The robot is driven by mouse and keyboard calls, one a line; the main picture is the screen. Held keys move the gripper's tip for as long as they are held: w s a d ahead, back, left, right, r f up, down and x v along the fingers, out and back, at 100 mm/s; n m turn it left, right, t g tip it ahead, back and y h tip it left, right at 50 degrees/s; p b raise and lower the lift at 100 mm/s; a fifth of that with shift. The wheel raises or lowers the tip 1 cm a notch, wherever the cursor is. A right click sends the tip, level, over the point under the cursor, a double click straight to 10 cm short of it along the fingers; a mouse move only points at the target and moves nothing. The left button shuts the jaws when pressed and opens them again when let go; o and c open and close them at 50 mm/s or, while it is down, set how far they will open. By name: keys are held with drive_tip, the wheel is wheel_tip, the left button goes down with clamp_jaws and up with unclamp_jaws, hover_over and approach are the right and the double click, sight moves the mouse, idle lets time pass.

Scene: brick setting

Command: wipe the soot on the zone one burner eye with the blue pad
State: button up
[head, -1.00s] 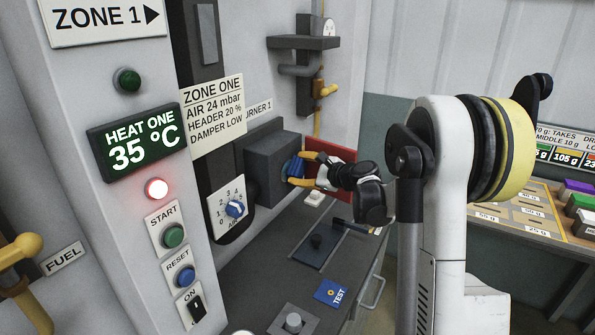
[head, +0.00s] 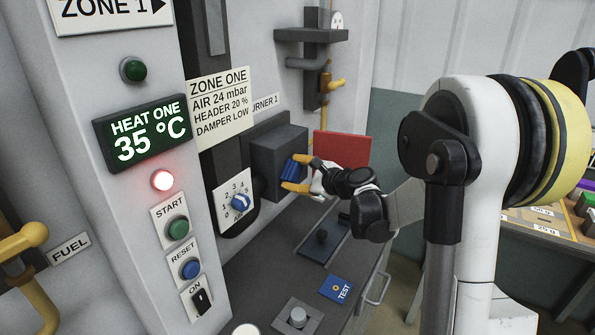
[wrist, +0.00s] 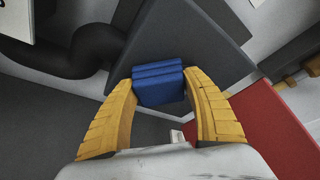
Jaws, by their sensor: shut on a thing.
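My gripper (head: 298,177) is shut on the blue pad (head: 291,169), with its yellow fingers on either side of it. In the wrist view the blue pad (wrist: 159,84) sits between the two fingertips. The pad is at the front face of the grey burner box (head: 283,145), right of the "BURNER 1" label. I cannot tell whether it touches the face. The burner eye and any soot on it are not visible; the pad and fingers cover that part of the box.
A red panel (head: 343,150) stands just right of the burner box and gripper. An air dial (head: 239,203) is at the left.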

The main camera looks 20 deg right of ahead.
drive_tip(key=shift+r, duration=0.15)
drive_tip(key=w+d, duration=0.4)
drive_tip(key=d, duration=0.2)
drive_tip(key=shift+b, duration=0.35)
drive_tip(key=shift+s+a, duration=0.1)
drive_tip(key=shift+a, duration=0.05)
drive_tip(key=shift+s+a, duration=0.65)
drive_tip(key=shift+a, duration=0.3)
drive_tip(key=shift+s+a, duration=0.6)
drive_tip(key=shift+a, duration=0.4)
drive_tip(key=shift+s+a, duration=0.65)
drive_tip(key=shift+a, duration=0.3)
drive_tip(key=shift+s+d, duration=0.55)
drive_tip(key=shift+s, duration=0.3)
drive_tip(key=shift+s+d, duration=0.55)
drive_tip(key=shift+s, duration=0.25)
drive_tip(key=shift+s+d, duration=0.55)
drive_tip(key=shift+s, duration=0.3)
drive_tip(key=shift+d, duration=0.1)
